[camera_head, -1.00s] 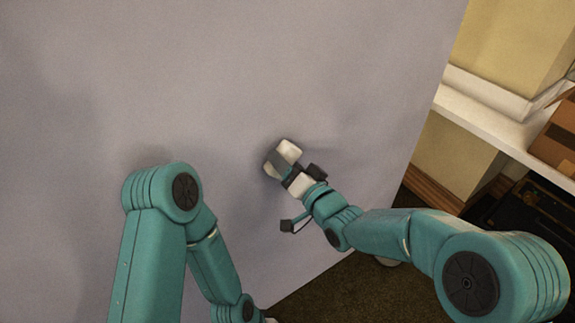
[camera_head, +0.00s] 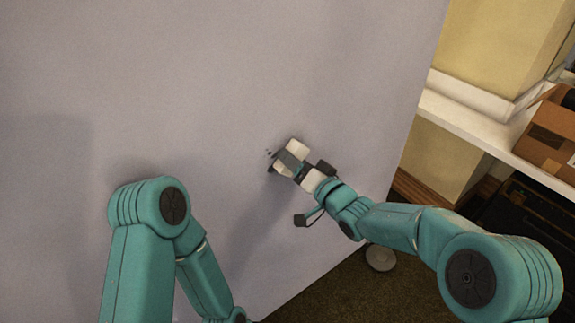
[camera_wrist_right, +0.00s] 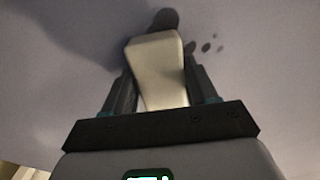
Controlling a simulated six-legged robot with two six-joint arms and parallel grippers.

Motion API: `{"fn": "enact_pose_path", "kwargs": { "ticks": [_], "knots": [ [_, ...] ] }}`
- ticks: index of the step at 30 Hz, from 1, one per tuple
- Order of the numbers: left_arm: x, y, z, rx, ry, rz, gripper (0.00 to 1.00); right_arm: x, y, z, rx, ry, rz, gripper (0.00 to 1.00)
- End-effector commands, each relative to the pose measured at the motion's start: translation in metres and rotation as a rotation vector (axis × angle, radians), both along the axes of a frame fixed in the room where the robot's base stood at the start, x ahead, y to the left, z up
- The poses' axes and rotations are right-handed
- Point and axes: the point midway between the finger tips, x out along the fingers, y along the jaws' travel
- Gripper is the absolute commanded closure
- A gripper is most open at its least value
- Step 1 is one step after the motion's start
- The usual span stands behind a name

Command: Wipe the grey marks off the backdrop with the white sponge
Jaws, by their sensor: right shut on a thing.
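The backdrop (camera_head: 200,70) is a large pale grey-lilac panel filling most of the head view. Small dark grey marks (camera_head: 269,153) show on it just left of the sponge; in the right wrist view several marks (camera_wrist_right: 207,47) lie just right of the sponge's far end. My right gripper (camera_head: 288,160) is shut on the white sponge (camera_head: 297,147), which also shows between the fingers in the right wrist view (camera_wrist_right: 158,70). The sponge is at or very close to the backdrop; contact is unclear. My left arm is at lower left, its gripper out of view.
A white shelf (camera_head: 480,125) with an open cardboard box (camera_head: 550,135) stands at the right, past the backdrop's edge. A dark case (camera_head: 520,215) is below it. A pale round object (camera_head: 380,258) sits on the brown carpet.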

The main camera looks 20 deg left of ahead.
Motion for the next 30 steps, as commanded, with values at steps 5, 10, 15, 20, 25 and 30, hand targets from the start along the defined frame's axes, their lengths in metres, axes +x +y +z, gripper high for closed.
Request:
{"fn": "enact_pose_path", "kwargs": {
  "ticks": [5, 10, 15, 20, 25, 30],
  "knots": [
    [0.000, 0.000, 0.003, 0.000, 0.000, 0.000, 0.57, 0.010, -0.006, 0.000, -0.001, 0.002, -0.001, 0.67],
    [0.000, 0.000, -0.002, 0.000, 0.000, 0.000, 0.57, 0.012, -0.003, -0.001, 0.001, 0.000, 0.001, 0.67],
    [0.000, 0.000, -0.012, 0.000, 0.000, 0.000, 0.57, 0.000, 0.005, -0.002, 0.002, -0.002, 0.004, 0.67],
    [0.000, 0.000, -0.023, 0.000, 0.000, 0.000, 0.57, -0.013, 0.015, -0.002, 0.000, -0.002, 0.007, 0.67],
    [0.000, 0.000, -0.026, 0.000, 0.000, 0.000, 0.57, -0.020, 0.020, -0.001, -0.002, -0.002, 0.007, 0.67],
    [0.000, 0.000, -0.035, 0.000, 0.000, 0.000, 0.57, -0.028, 0.025, -0.003, -0.002, -0.001, 0.008, 0.67]
  ]
}}
